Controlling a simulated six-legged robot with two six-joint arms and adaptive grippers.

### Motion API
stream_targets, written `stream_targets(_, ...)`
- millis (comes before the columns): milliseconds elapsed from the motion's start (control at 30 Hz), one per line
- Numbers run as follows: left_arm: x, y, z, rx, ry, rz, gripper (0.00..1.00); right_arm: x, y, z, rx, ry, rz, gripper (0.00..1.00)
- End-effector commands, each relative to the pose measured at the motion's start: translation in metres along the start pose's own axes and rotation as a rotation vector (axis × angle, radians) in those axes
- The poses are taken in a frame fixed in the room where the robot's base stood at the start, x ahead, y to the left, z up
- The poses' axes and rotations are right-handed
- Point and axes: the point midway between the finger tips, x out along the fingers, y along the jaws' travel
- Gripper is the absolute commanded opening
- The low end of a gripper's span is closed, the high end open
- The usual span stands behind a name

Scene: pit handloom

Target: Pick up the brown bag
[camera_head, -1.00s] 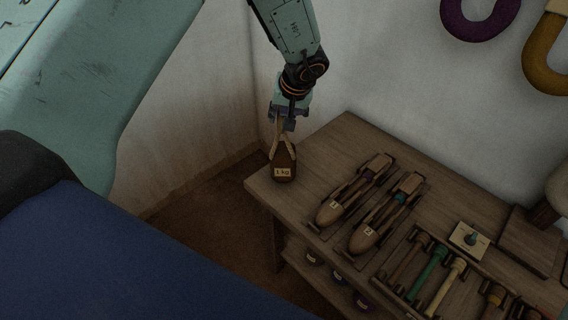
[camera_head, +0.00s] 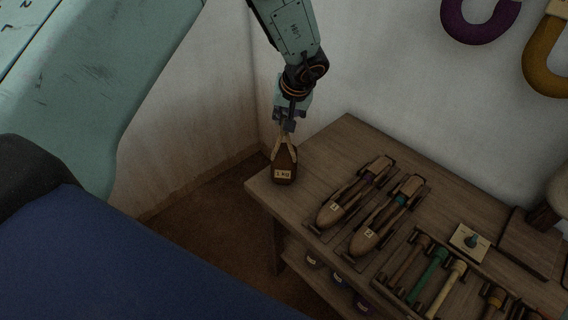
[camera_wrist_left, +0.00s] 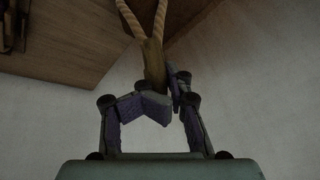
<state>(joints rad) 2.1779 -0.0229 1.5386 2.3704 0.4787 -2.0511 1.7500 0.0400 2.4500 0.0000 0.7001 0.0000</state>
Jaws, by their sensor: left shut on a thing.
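The brown bag (camera_head: 284,167) is a small dark sack with a pale label and a light rope handle. It is at the left end of the wooden table; I cannot tell whether its base touches the top. My left gripper (camera_head: 286,125) is directly above it, pointing down, shut on the handle. In the left wrist view, the fingers (camera_wrist_left: 162,100) close on the gathered end of the rope handle (camera_wrist_left: 154,60), and its two strands spread beyond. The bag's body is mostly out of clear sight there. My right gripper is not in view.
The wooden table (camera_head: 340,145) carries two wooden shuttles (camera_head: 345,200) (camera_head: 385,215) right of the bag. A lower shelf holds round items. A wall stands behind.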

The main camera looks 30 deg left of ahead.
Motion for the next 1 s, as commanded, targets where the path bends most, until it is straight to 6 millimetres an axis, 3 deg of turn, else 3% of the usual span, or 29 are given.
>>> stream_targets(267, -0.001, 0.0, 0.002, 0.001, -0.005, 0.0, 0.0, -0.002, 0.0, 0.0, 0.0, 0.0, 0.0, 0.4)
stream_targets(667, -0.034, -0.007, -0.014, -0.001, 0.001, 0.002, 0.0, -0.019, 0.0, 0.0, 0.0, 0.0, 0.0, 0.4)
stream_targets(1000, -0.035, -0.026, 0.007, 0.0, -0.002, -0.001, 0.0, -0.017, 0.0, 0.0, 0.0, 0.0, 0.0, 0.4)
